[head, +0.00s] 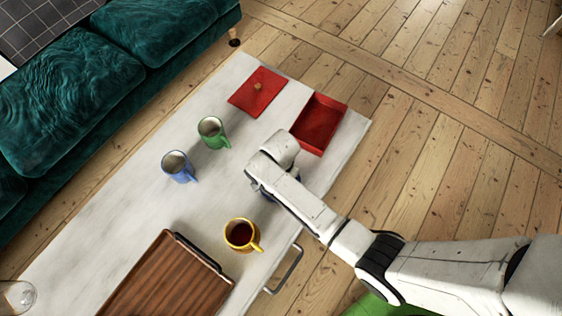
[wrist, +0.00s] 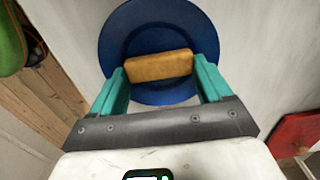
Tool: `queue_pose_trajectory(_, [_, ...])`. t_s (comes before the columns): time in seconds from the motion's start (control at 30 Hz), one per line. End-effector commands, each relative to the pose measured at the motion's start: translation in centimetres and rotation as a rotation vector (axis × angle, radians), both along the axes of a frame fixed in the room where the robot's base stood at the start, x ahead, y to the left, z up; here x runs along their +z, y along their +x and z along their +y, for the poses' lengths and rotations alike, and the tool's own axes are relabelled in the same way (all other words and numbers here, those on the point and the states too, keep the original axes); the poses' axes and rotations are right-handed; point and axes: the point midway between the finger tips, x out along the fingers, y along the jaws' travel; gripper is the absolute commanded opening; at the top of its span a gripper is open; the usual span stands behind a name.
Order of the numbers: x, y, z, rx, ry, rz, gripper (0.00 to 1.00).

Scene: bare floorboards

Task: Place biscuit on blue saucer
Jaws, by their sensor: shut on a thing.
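The biscuit (wrist: 160,66) is a golden-brown oblong block in the wrist view. My gripper (wrist: 161,71) has its teal fingers shut on the biscuit's two ends. The blue saucer (wrist: 118,38) is round and dark blue and lies behind the biscuit in the wrist view. The biscuit overlaps the saucer's middle in that view. I cannot tell whether it touches the saucer. In the head view, my arm hides the biscuit, my fingers and most or all of the saucer at the white table's right side.
The white table (head: 140,215) carries a blue mug (head: 178,167), a green mug (head: 213,133), a yellow mug (head: 240,235) with dark drink, and a wooden tray (head: 165,285). A red open box (head: 320,122) and red lid (head: 257,91) sit at the far end. A green sofa (head: 75,85) is left.

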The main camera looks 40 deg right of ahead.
Motion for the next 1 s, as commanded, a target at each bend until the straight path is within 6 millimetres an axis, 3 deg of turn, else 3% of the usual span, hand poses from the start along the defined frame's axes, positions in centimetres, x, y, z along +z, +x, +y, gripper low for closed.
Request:
queue_pose_trajectory(0.1, [-0.6,-0.2,0.0,0.0,0.004,0.001,0.5])
queue_pose_trajectory(0.13, [-0.6,-0.2,0.0,0.0,0.005,0.002,0.79])
queue_pose_trajectory(0.37, [-0.6,-0.3,0.1,-0.001,0.006,0.004,1.0])
queue_pose_trajectory(0.57, [1.7,-0.3,0.1,-0.001,0.005,0.003,1.0])
queue_pose_trajectory(1.0, [10.7,-0.1,0.0,0.0,0.003,0.0,1.0])
